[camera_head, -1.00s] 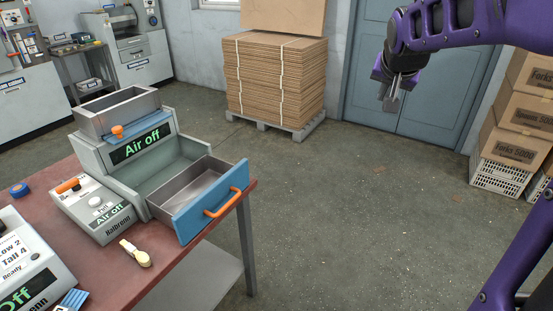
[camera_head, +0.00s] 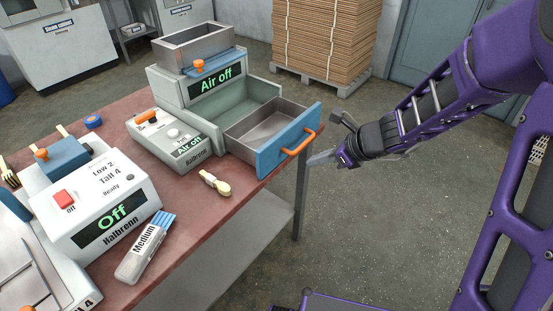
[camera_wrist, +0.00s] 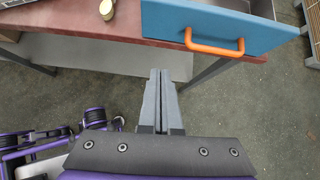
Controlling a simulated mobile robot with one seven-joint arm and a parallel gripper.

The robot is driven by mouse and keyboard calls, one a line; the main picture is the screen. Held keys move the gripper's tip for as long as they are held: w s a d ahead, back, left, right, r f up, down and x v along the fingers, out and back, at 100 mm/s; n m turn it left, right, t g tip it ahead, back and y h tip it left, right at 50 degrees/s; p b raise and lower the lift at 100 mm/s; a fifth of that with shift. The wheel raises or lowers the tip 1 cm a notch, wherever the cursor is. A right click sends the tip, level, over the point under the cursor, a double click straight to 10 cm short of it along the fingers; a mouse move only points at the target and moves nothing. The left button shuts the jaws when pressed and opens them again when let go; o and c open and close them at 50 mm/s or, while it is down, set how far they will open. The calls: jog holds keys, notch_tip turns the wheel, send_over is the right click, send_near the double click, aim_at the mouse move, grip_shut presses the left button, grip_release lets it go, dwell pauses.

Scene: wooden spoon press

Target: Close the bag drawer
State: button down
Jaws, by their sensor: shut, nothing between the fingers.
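The bag drawer (camera_head: 268,133) is a grey metal box with a blue front panel (camera_head: 290,141) and an orange handle (camera_head: 299,142). It is pulled out of the grey-green "Air off" machine (camera_head: 215,90) and is empty. In the wrist view the blue front (camera_wrist: 225,22) and orange handle (camera_wrist: 213,48) show at the top. My gripper (camera_head: 322,159) is shut and empty, just right of and below the handle, apart from it. In the wrist view my gripper's fingers (camera_wrist: 160,73) are together and point toward the table edge, left of and below the handle.
The red-brown table (camera_head: 215,212) also holds a grey "Air off" control box (camera_head: 170,140), a wooden spoon (camera_head: 215,183), an "Off" machine (camera_head: 100,205) and a "Medium" box (camera_head: 147,247). A table leg (camera_head: 300,195) stands below the drawer. The floor to the right is clear.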

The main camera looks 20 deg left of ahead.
jog(key=a, duration=0.1)
jog(key=b, duration=0.2)
send_near(270, 164)
notch_tip(270, 164, down, 4)
jog(key=a, duration=0.2)
jog(key=shift+w+a+m, duration=0.3)
jog(key=shift+w+a, duration=0.4)
jog(key=shift+a, duration=0.2)
